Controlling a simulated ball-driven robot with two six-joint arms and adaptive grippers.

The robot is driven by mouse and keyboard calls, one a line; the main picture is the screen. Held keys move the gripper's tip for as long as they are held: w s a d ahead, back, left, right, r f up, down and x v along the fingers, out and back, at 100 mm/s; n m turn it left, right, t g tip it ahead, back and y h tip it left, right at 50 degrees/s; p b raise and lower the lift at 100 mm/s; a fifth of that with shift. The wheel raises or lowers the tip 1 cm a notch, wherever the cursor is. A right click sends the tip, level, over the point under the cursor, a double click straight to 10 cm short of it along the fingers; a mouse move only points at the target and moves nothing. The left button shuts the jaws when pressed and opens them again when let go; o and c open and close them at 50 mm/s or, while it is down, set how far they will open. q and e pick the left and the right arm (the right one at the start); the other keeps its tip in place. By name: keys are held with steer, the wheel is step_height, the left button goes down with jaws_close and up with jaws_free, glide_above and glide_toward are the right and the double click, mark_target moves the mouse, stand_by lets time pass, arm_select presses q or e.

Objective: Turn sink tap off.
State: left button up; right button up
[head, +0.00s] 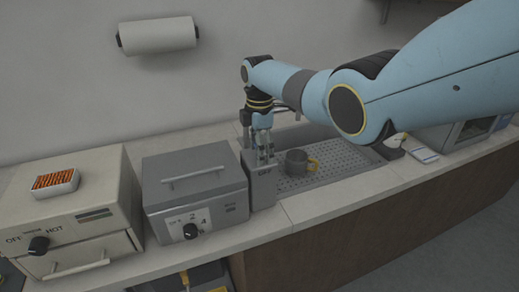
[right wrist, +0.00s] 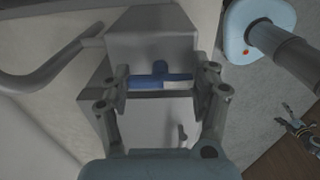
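The sink tap shows in the right wrist view as a grey block (right wrist: 150,40) with a blue handle (right wrist: 160,77) and a curved grey spout (right wrist: 45,72) to the left. In the head view, a grey housing marked OFF (head: 262,188) stands at the sink's left end. My right gripper (head: 263,160) points down over this housing and hides the handle there. In the right wrist view, my right gripper (right wrist: 163,82) is open, its fingers apart on both sides of the blue handle. Contact cannot be told.
A grey mug with a yellow handle (head: 297,162) stands in the perforated sink (head: 335,165), right of the gripper. A grey lidded machine (head: 195,180) is close left, with a beige oven (head: 70,215) beyond. A paper roll (head: 158,36) hangs on the wall.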

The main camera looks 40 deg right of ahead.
steer(key=o, duration=0.4)
steer(key=shift+w+r, duration=0.1)
steer(key=shift+r, duration=0.05)
step_height(320, 180, up, 12)
steer(key=shift+f, duration=0.1)
stand_by(0.6)
